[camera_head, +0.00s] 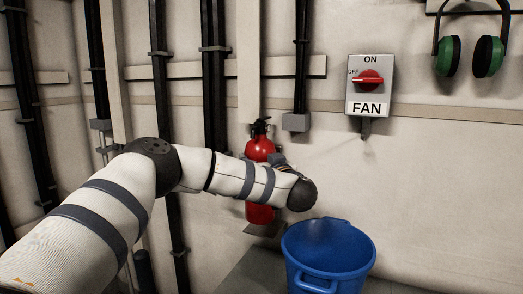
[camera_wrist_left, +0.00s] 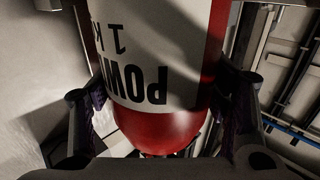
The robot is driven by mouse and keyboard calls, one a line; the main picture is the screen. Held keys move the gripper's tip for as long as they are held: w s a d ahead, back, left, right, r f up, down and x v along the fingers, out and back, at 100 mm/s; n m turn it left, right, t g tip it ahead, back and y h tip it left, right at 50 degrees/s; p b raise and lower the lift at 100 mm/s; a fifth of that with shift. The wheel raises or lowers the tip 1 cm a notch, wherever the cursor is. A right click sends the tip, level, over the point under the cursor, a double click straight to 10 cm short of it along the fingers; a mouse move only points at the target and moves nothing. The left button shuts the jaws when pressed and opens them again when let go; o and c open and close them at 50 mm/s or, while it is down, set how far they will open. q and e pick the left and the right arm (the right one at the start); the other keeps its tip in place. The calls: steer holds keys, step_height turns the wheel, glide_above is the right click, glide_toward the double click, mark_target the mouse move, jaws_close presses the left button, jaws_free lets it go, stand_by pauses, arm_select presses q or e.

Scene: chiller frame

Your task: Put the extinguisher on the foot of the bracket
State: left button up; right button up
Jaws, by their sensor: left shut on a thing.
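The red extinguisher (camera_head: 260,150) stands upright against the wall in the head view, its black valve and handle at the top. My left forearm and wrist cross in front of its middle. The foot of the bracket (camera_head: 262,230), a small grey plate, shows just below the extinguisher's base; I cannot tell whether the two touch. In the left wrist view my left gripper (camera_wrist_left: 160,115) has one finger on each side of the extinguisher (camera_wrist_left: 155,65), with its white label and red rounded end between them, and is shut on it. My right gripper is not in view.
A blue bucket (camera_head: 328,255) stands close to the right of the extinguisher, below my left wrist. Dark vertical pipes (camera_head: 214,80) run along the wall to the left. A fan switch box (camera_head: 368,87) and green ear defenders (camera_head: 468,55) are higher on the right wall.

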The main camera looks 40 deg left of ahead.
arm_select(q)
step_height(320, 180, down, 4)
steer(key=shift+r, duration=0.2)
steer(key=o, duration=1.9)
steer(key=shift+s+f, duration=0.1)
steer(key=shift+f, duration=0.15)
steer(key=shift+o, duration=0.2)
steer(key=v, duration=1.2)
steer(key=shift+f, duration=0.1)
